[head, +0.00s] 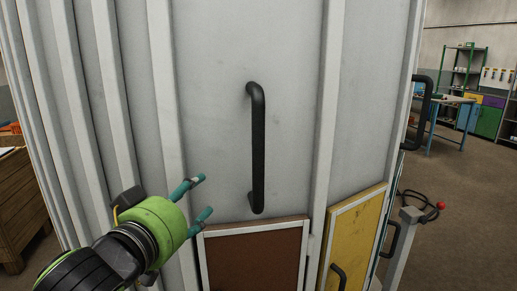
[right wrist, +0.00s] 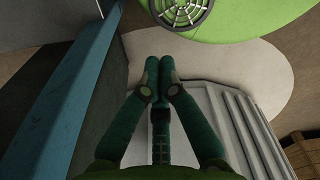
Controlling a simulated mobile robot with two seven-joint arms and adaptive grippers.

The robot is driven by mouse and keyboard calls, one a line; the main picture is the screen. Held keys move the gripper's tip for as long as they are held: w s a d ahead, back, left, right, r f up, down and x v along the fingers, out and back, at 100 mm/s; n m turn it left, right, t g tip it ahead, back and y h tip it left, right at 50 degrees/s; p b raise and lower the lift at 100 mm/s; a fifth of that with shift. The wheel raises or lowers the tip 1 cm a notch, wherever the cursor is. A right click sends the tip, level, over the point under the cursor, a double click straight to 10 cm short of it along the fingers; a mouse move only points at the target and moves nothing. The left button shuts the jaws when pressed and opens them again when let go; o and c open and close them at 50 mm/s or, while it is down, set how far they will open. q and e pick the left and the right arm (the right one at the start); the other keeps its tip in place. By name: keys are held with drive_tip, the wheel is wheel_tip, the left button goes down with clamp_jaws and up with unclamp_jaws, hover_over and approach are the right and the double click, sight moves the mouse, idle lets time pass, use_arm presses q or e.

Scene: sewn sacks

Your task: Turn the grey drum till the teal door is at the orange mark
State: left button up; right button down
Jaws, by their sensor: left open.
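The grey drum (head: 215,90) fills the middle of the head view, with upright ribs and a black bar handle (head: 258,150) facing me. Low on it are a brown door (head: 252,262) and a yellow door (head: 358,235). Right of the yellow door, another door shows almost edge-on; its greenish edge may be the teal one. I cannot make out the orange mark. My left gripper (head: 204,195) is open and empty, left of the bar handle and just above the brown door's corner. My right gripper (right wrist: 159,64) shows shut and empty in the right wrist view.
A second black handle (head: 420,112) stands out on the drum's right side. A pale post (head: 400,245) and a red knob on a black cable (head: 440,205) are at the right. A wooden crate (head: 20,205) stands at the left. A workbench (head: 450,115) is far back right.

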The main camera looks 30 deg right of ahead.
sight(260, 134)
use_arm(q)
drive_tip(key=s+d+r+m, duration=0.1)
drive_tip(key=s+d+r, duration=0.1)
drive_tip(key=r, duration=0.1)
drive_tip(key=s+d+r+m+h, duration=0.1)
drive_tip(key=s+d+r, duration=0.1)
drive_tip(key=r, duration=0.2)
drive_tip(key=s+d+r+m+h, duration=0.1)
drive_tip(key=s+d+r, duration=0.2)
drive_tip(key=r, duration=0.1)
drive_tip(key=shift+m+g+p, duration=0.3)
drive_tip(key=shift+m, duration=0.1)
drive_tip(key=p+x, duration=0.2)
drive_tip(key=x, duration=0.3)
drive_tip(key=shift+d+r+p, duration=0.1)
drive_tip(key=shift+d+p, duration=0.05)
drive_tip(key=shift+p, duration=0.15)
drive_tip(key=shift+w+d, duration=0.35)
drive_tip(key=shift+d, duration=0.05)
use_arm(e)
drive_tip(key=r, duration=0.1)
drive_tip(key=w+r, duration=0.1)
drive_tip(key=d+r, duration=0.1)
drive_tip(key=shift+w+r, duration=0.25)
use_arm(q)
clamp_jaws()
